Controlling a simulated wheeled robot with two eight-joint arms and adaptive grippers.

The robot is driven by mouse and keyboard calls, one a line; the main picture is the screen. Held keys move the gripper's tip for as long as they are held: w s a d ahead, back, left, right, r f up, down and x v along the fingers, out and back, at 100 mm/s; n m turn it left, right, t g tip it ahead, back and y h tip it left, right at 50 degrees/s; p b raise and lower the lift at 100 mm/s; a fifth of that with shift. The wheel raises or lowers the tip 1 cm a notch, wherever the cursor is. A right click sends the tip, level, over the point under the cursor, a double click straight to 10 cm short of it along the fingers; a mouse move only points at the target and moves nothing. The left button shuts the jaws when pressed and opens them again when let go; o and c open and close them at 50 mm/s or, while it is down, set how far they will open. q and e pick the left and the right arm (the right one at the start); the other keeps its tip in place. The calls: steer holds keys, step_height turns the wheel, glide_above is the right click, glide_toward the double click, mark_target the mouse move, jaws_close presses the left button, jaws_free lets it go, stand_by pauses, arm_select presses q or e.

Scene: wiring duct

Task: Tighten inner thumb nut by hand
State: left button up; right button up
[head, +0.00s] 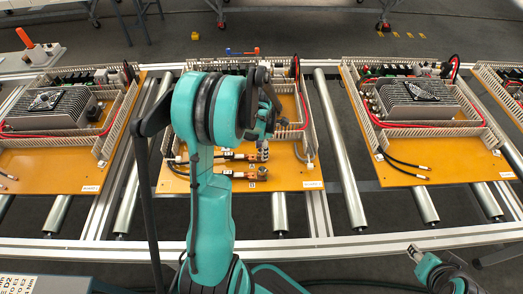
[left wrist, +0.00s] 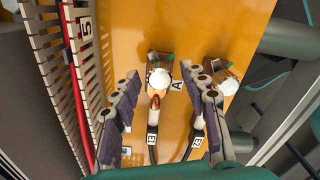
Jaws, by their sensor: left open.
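Two cable terminals, each topped by a white round thumb nut, stand on the orange board (head: 300,178). In the left wrist view one thumb nut (left wrist: 159,78) lies between my open fingers, with a copper lug just below it. The other thumb nut (left wrist: 229,86) is to the right, outside and partly behind the right finger. I cannot tell which is the inner one. My left gripper (left wrist: 165,108) is open around the first terminal, with no clear contact. In the head view my left gripper (head: 265,125) hangs over the board's middle. My right gripper (head: 415,252) is low at the right, away from the board.
A slotted wiring duct (left wrist: 55,70) with a red cable (left wrist: 73,90) runs close left of the left finger. Black cables (left wrist: 152,145) lead from the terminals. Neighbouring boards with heatsinks (head: 415,97) stand either side on the roller conveyor (head: 340,150).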

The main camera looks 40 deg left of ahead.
arm_select(q)
jaws_close()
steer(key=shift+m, duration=0.3)
